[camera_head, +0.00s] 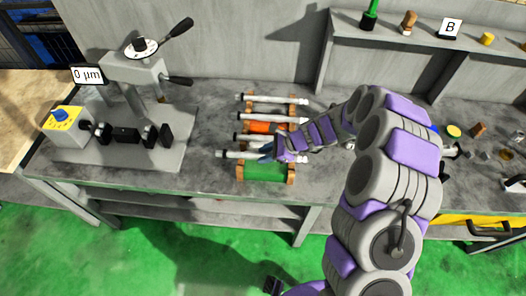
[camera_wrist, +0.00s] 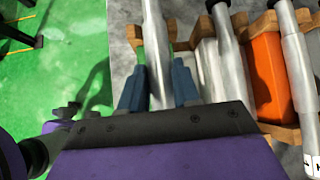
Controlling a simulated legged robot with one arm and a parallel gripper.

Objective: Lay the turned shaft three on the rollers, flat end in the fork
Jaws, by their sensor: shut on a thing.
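My gripper (camera_head: 266,152) is shut on the nearest grey metal shaft (camera_head: 235,154) at the wooden rack (camera_head: 291,170). In the wrist view, the blue fingers of my gripper (camera_wrist: 158,85) lie on both sides of this shaft (camera_wrist: 155,40). I cannot tell whether it rests in the rack or is slightly raised, nor which of its ends is flat. The grinder (camera_head: 150,85) stands on the bench to the left. Black supports (camera_head: 125,136) stand low on its base; the rollers and fork are too small to tell apart.
Several other shafts (camera_head: 262,98) lie parallel in the rack behind the held one. Orange (camera_head: 259,127) and green (camera_head: 262,173) blocks sit between the rack's wooden pieces. A shelf (camera_head: 400,48) with small objects stands at the back right. Bare bench lies between grinder and rack.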

